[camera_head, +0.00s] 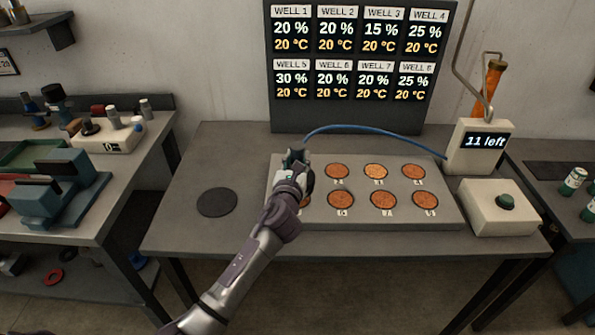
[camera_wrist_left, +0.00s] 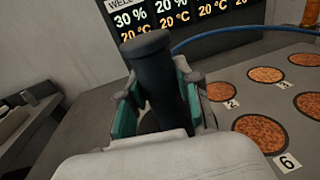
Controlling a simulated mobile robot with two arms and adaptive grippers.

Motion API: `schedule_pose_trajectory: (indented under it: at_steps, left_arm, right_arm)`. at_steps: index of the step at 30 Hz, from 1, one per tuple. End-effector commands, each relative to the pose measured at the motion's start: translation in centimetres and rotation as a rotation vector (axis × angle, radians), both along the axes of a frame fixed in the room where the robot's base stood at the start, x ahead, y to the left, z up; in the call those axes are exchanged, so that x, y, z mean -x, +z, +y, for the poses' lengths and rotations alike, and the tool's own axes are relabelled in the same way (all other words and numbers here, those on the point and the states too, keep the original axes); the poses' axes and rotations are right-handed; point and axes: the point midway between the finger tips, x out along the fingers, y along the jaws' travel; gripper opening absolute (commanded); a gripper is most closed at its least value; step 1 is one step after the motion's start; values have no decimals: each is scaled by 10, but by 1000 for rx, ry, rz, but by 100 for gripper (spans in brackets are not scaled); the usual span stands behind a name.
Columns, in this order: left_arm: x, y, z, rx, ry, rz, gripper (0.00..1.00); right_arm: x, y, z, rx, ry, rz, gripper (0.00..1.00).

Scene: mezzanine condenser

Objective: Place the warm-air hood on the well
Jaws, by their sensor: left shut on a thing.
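The well block (camera_head: 450,212) is a grey plate on the table with two rows of round wells filled with orange-brown grains. My left gripper (camera_head: 293,160) is over its back left corner, hiding the well there. In the left wrist view the gripper (camera_wrist_left: 160,108) is shut on a dark upright cylinder, the warm-air hood (camera_wrist_left: 148,62), between its green pads. The hood's lower end is hidden, so I cannot tell whether it touches the block. Wells labelled 2 (camera_wrist_left: 221,91) and 6 (camera_wrist_left: 262,132) lie to its right. My right gripper is not in view.
A blue hose (camera_head: 375,130) arcs from the box reading "11 left" (camera_head: 478,152) to the gripper. A green-button box (camera_head: 500,207) stands at right. A dark round pad (camera_head: 217,202) lies bare at left. The display board (camera_head: 345,112) shows every well at 20 °C.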

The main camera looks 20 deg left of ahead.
Motion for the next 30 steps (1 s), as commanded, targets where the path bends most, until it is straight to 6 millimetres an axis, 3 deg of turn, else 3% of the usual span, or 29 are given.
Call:
schedule_pose_trajectory:
  at_steps: [9,22,23,27,30]
  left_arm:
    - [0,-39,0,3,0,-1,0]
    - [-1,-44,1,0,-2,-2,0]
    - [0,-44,1,0,-1,1,38]
    - [0,-44,1,0,-1,1,58]
    - [0,-44,1,0,0,1,58]
  right_arm:
    - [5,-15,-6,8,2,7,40]
    - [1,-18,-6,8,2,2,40]
    - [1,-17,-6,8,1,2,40]
    - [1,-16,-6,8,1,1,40]
    - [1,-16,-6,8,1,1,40]
